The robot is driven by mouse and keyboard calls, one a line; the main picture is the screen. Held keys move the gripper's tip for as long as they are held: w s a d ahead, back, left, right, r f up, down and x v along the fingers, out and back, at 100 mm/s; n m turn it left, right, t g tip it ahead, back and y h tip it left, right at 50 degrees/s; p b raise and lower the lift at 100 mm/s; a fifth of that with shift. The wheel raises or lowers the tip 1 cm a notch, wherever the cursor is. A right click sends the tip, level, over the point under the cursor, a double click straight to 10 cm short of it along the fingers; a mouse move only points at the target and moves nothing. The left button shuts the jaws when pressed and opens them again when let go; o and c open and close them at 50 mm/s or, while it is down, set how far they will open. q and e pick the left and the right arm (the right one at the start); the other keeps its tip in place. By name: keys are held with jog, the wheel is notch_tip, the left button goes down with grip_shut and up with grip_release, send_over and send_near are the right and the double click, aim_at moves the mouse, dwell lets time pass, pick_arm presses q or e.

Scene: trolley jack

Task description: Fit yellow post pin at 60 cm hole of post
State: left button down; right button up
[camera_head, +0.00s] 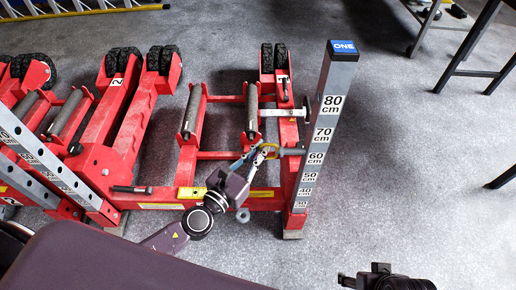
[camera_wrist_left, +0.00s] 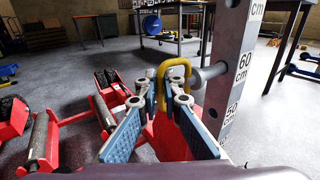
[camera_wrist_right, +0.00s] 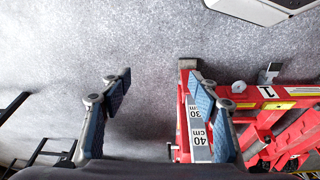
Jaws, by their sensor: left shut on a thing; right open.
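The grey post (camera_head: 338,85) stands upright on the red jack frame, with a blue "ONE" cap and height labels from 30 to 80 cm. The post pin has a yellow loop handle (camera_wrist_left: 161,88) and a thick grey shaft (camera_wrist_left: 208,74). My left gripper (camera_head: 264,150) is shut on the yellow handle, left of the post. The shaft points at the post's left side, level with the 60 cm label (camera_wrist_left: 243,67). Its tip meets the post's outline; I cannot tell whether it is in the hole. My right gripper (camera_wrist_right: 157,85) is open and empty.
Red jack frames (camera_head: 115,130) with rollers and black wheels fill the left. Another grey labelled post (camera_head: 60,170) lies slanted at the far left. A table with dark legs (camera_head: 460,45) stands at the upper right.

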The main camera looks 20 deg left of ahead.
aim_at(279, 151)
pick_arm(q)
jog(key=shift+w+d+p, duration=0.3)
jog(key=shift+d, duration=0.65)
pick_arm(e)
jog(key=shift+s+x, duration=0.25)
jog(key=shift+x, duration=0.9)
pick_arm(q)
jog(key=shift+d, duration=0.1)
pick_arm(e)
jog(key=shift+w+f, duration=0.1)
jog(key=shift+f, duration=0.05)
pick_arm(q)
jog(key=shift+w+d, duration=0.2)
jog(key=shift+d, duration=0.4)
pick_arm(e)
jog(key=shift+w+f, duration=0.25)
jog(key=shift+f, duration=0.3)
pick_arm(q)
jog(key=shift+d, duration=0.1)
pick_arm(e)
jog(key=shift+f, duration=0.1)
pick_arm(q)
jog(key=shift+w+d+p, duration=0.1)
jog(key=shift+d+p, duration=0.15)
jog(key=shift+p, duration=0.1)
pick_arm(e)
jog(key=shift+f, duration=0.25)
